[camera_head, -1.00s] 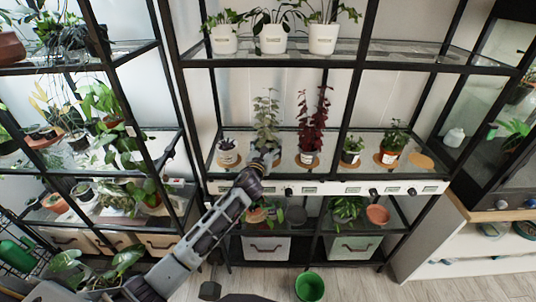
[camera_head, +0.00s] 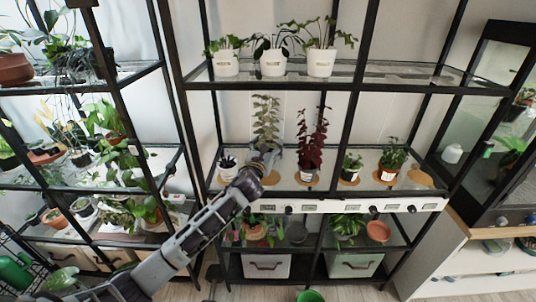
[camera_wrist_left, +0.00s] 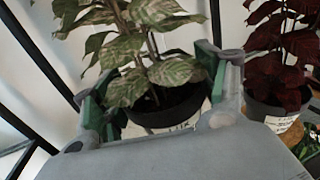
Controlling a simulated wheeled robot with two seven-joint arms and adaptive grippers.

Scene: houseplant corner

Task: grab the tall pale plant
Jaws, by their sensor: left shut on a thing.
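The tall pale plant (camera_head: 266,118) stands upright on the middle shelf, with pale mottled leaves. In the left wrist view its leaves (camera_wrist_left: 150,70) rise from a dark-rimmed pot (camera_wrist_left: 165,108). My left gripper (camera_head: 268,156) reaches in from the front, its fingers on both sides of that pot, shut on it. The gripper hides most of the pot in the head view. My right gripper is not in view.
A dark red plant (camera_head: 312,138) stands close on the right, also in the left wrist view (camera_wrist_left: 282,60). A small dark plant (camera_head: 228,167) is on the left. Smaller potted plants (camera_head: 391,160) stand farther right. The shelf above holds several white pots (camera_head: 321,62).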

